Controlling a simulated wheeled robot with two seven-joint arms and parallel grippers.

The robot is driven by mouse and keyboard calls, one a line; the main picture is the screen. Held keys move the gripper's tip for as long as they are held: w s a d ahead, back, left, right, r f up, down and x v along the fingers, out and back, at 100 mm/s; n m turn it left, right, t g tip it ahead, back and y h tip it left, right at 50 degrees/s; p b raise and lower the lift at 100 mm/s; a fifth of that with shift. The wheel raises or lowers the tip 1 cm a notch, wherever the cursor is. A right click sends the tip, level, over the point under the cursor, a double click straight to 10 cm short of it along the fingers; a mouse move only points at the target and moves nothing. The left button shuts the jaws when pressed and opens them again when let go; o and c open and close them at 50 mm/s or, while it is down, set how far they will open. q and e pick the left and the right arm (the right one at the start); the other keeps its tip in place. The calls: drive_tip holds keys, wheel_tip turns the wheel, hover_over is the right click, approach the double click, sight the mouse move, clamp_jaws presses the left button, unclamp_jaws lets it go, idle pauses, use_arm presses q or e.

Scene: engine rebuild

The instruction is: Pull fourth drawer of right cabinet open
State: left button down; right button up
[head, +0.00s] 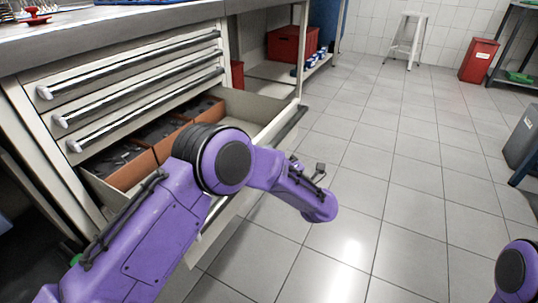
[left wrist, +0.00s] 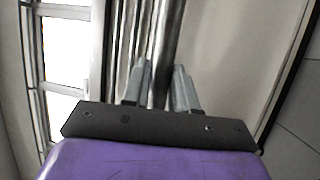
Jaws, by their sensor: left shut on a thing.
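The fourth drawer (head: 262,104) of the cabinet stands pulled out below three shut drawers with long bar handles (head: 145,97). It holds dark parts between brown dividers at its left and looks bare at its right. My left arm crosses in front of it in the head view and hides part of it and my left gripper. In the left wrist view, my left gripper (left wrist: 162,78) has its two grey fingers on either side of a metal bar handle (left wrist: 168,32), shut on it. My right gripper is out of view; only a purple part of my right arm shows at the lower right.
A grey worktop (head: 110,32) covers the cabinet. Red bins (head: 292,43) sit on a shelf behind it. A white stool (head: 405,38) and a red container (head: 479,60) stand at the back.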

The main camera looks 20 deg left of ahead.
use_arm(q)
drive_tip(key=shift+f, duration=0.1)
drive_tip(key=c, duration=0.9)
unclamp_jaws()
drive_tip(key=p+v, duration=0.2)
drive_tip(key=v, duration=0.8)
drive_tip(key=shift+s+d+f, duration=0.1)
drive_tip(key=shift+d, duration=0.15)
